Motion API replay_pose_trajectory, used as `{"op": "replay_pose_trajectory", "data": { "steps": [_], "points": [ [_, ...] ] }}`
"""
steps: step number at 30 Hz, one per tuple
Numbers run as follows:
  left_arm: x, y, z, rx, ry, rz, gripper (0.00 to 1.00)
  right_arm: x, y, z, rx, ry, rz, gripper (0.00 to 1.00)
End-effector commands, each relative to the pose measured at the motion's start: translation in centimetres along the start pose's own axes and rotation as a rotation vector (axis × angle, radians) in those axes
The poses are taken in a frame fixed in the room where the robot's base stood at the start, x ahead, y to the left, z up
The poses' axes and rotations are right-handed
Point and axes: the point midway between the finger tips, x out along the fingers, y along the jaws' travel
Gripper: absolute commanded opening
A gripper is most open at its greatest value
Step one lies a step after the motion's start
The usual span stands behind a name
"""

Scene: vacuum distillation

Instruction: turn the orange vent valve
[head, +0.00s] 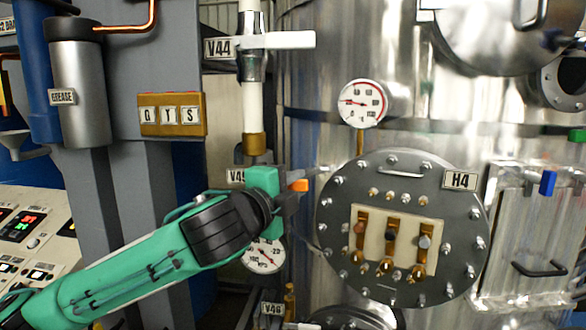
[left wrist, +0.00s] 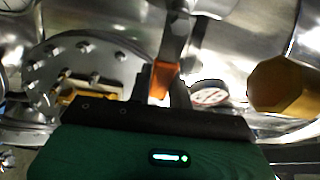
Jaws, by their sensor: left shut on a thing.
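The orange vent valve shows as a small orange handle end (head: 299,185) in the middle of the head view, just right of the V45 label. In the left wrist view its orange part (left wrist: 163,77) sits between the dark jaws, with a grey metal piece rising above it. My left gripper (head: 286,197) comes in from the lower left and is shut on the orange handle. The jaws and green housing hide much of the valve body. My right gripper does not show.
A white pipe with the V44 valve (head: 285,40) and a brass fitting (head: 253,147) stands above the gripper. A gauge (head: 262,256) sits just below. The bolted H4 flange (head: 335,215) on the steel vessel is close on the right.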

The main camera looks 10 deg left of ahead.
Motion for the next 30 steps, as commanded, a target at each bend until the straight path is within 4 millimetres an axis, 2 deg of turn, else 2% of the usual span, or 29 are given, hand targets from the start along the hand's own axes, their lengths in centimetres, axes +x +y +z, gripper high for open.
{"op": "replay_pose_trajectory", "data": {
  "steps": [7,22,23,26,30],
  "points": [
    [0.0,0.7,0.0,0.067,-0.002,0.032,0.00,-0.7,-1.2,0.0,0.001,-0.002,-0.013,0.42],
    [0.0,1.0,0.0,0.085,0.000,0.040,0.00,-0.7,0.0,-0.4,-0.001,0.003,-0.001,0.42],
    [0.0,1.0,0.0,0.085,0.000,0.041,0.22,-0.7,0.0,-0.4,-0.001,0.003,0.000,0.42],
    [0.0,1.0,0.0,0.085,0.000,0.040,0.41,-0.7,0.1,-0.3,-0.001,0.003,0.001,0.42],
    [0.0,0.8,0.0,0.084,0.000,0.037,0.42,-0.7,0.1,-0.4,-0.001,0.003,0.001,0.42]
  ]
}}
